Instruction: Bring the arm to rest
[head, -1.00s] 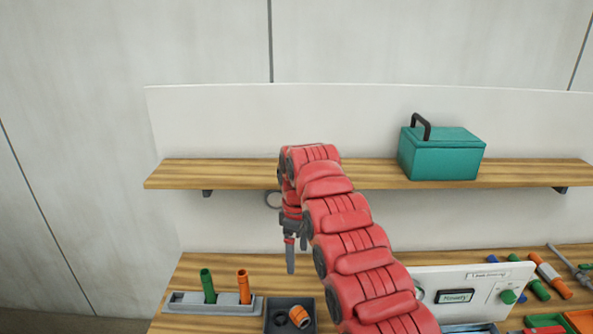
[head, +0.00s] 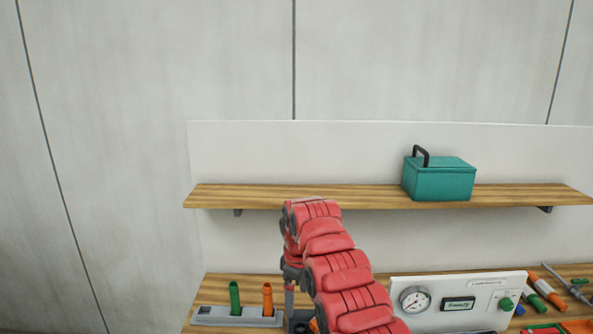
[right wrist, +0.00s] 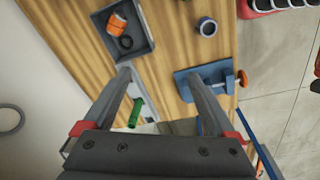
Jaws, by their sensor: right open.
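My right arm (head: 340,270) is red and reaches over the wooden bench. Its right gripper (head: 289,300) points down in front of the bench's back part; in the head view its fingertips are mostly cut off or hidden. In the right wrist view the right gripper (right wrist: 160,78) shows two grey fingers spread apart with nothing between them, above the bench top. My left gripper is in neither view.
A grey rack (head: 212,317) holds a green tube (head: 234,297) and an orange tube (head: 267,298). A dark tray (right wrist: 143,45) holds an orange fitting. A blue clamp (right wrist: 185,84) is near. A gauge panel (head: 432,287) stands right; a teal box (head: 437,182) sits on the shelf.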

